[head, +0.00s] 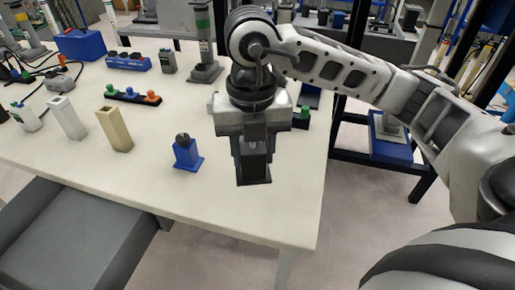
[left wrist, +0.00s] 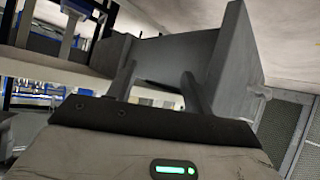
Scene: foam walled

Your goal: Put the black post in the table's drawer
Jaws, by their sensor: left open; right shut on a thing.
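The black post (head: 253,171) is in my right gripper (head: 253,148), near the right front part of the white table (head: 215,208). The gripper is shut on its upper part. The post is upright with its foot down; I cannot tell if the foot touches the tabletop. The grey drawer (head: 85,245) sticks out from the table's front at lower left, pulled open. My left gripper (left wrist: 158,82) is open in the left wrist view, its fingers beside a grey box-like body (left wrist: 235,65) that looks like the drawer. The left gripper is outside the head view.
A blue post (head: 186,154) stands just left of the black one. Beige (head: 115,130) and white (head: 68,118) posts stand further left. A rack of coloured knobs (head: 132,95) lies behind. The front strip of table between drawer and blue post is clear.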

